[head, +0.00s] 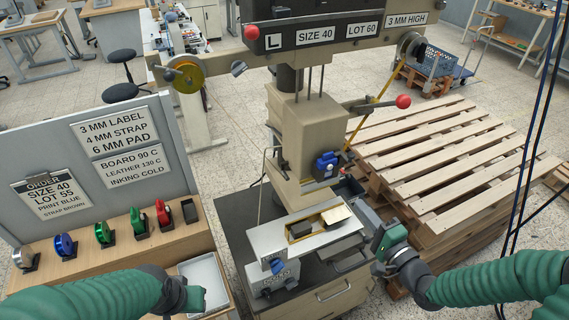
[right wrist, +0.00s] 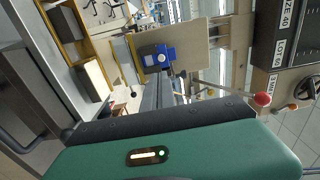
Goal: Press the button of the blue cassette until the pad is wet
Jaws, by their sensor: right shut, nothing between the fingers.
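The blue cassette (head: 326,165) is mounted on the front of the beige press, above the work table. It also shows in the right wrist view (right wrist: 157,57), with a round knob-like part on its side. My right gripper (head: 350,188) is shut and empty, its fingers pointing up toward the cassette from the lower right. In the right wrist view the fingertips (right wrist: 166,82) are close below the cassette; I cannot tell whether they touch it. Whether the pad is wet cannot be seen. My left gripper (head: 190,298) is low at the left, its fingers not clear.
The press table (head: 268,239) holds a yellow-edged fixture with a dark block (head: 300,230) and a pale block (head: 336,215). Red-knobbed levers (head: 403,101) stick out from the press. Several coloured reels (head: 65,246) stand on the left bench near a white tray (head: 205,278). Wooden pallets (head: 450,160) lie at right.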

